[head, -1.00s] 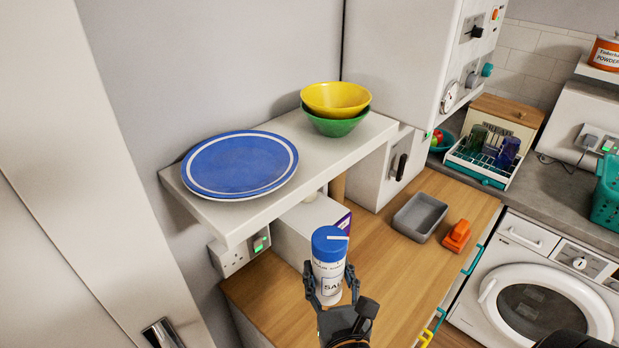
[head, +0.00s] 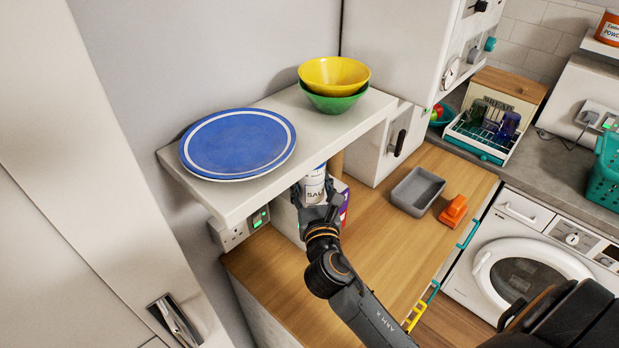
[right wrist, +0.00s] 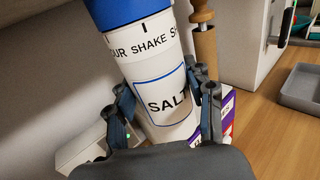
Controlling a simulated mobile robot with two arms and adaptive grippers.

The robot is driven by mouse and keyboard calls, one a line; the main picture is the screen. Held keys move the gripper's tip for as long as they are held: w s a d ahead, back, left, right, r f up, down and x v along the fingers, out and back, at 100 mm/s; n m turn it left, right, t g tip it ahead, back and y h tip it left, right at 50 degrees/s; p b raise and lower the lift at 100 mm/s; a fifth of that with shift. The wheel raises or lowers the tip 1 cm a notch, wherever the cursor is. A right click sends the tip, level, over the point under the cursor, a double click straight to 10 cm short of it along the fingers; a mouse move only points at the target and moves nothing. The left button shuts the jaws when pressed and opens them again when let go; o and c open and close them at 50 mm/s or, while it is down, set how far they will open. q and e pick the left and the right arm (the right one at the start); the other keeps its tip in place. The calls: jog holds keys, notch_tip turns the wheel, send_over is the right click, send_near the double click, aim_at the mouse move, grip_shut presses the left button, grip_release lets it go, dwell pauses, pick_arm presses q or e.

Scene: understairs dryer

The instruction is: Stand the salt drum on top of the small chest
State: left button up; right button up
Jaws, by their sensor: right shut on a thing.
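The salt drum (head: 315,187) is a white cylinder marked SALT. I cannot tell whether the drum's base touches this box. My left gripper is not in view.
The white shelf (head: 235,205) close above holds a blue plate (head: 238,145) and stacked yellow and green bowls (head: 334,75). A grey tray (head: 418,190) and orange object (head: 454,210) lie right; the wooden top between is clear.

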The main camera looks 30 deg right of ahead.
jog(key=x, duration=0.3)
jog(key=shift+w+d+r, duration=0.15)
notch_tip(320, 180, down, 2)
jog(key=shift+w+b, duration=0.15)
jog(key=shift+b, duration=1.05)
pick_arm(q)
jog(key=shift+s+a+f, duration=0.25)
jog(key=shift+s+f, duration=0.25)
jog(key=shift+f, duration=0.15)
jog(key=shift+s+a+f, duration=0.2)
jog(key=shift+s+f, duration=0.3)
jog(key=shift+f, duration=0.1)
pick_arm(e)
jog(key=shift+s+r, duration=0.2)
jog(key=shift+f, duration=0.2)
jog(key=o, duration=1.3)
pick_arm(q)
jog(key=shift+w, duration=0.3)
pick_arm(e)
jog(key=shift+o, duration=0.2)
